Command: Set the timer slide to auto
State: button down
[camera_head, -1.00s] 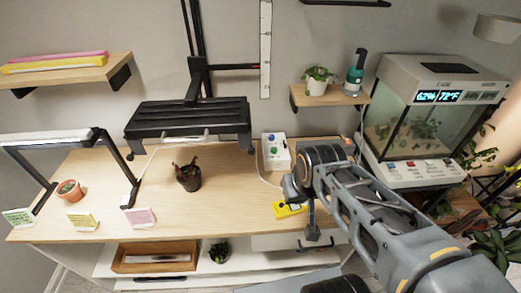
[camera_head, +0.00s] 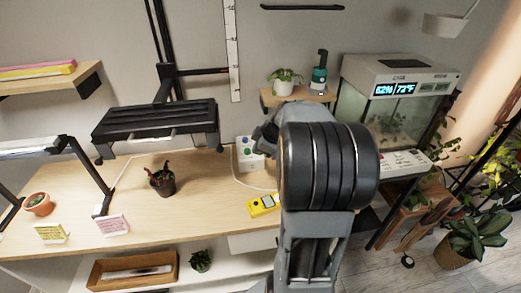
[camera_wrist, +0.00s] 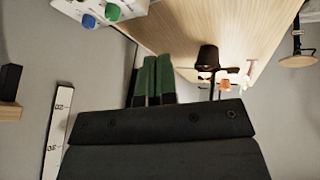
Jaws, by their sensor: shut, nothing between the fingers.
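A white control box (camera_head: 258,160) stands at the back of the wooden table, partly covered by my arm in the head view. It has blue and green knobs; no slide or auto mark can be made out. The box also shows cut off at the top left of the wrist view (camera_wrist: 132,4), with its blue knob (camera_wrist: 88,21) and green knob (camera_wrist: 112,12). My gripper (camera_wrist: 153,60) shows in the wrist view with its green fingers together and empty, apart from the box. In the head view my arm hides the gripper.
A yellow device (camera_head: 263,205) lies near the table's front edge. A glass tank (camera_head: 400,108) is at the right. The table (camera_head: 205,190) is clear between pot and box.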

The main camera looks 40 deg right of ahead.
jog(key=w+d+f+n+t, duration=0.1)
jog(key=d+f+n, duration=0.1)
jog(key=d, duration=0.6)
jog(key=p+x, duration=0.1)
jog(key=x, duration=0.8)
jog(key=shift+w+f, duration=0.25)
jog(key=shift+f, duration=0.05)
jog(key=w+p, duration=0.1)
jog(key=w+d+p, duration=0.1)
jog(key=shift+w+d+f, duration=0.1)
jog(key=shift+w+d, duration=0.05)
jog(key=shift+w, duration=0.15)
jog(key=shift+w+d+f, duration=0.1)
jog(key=shift+w+d, duration=0.15)
jog(key=shift+w, duration=0.35)
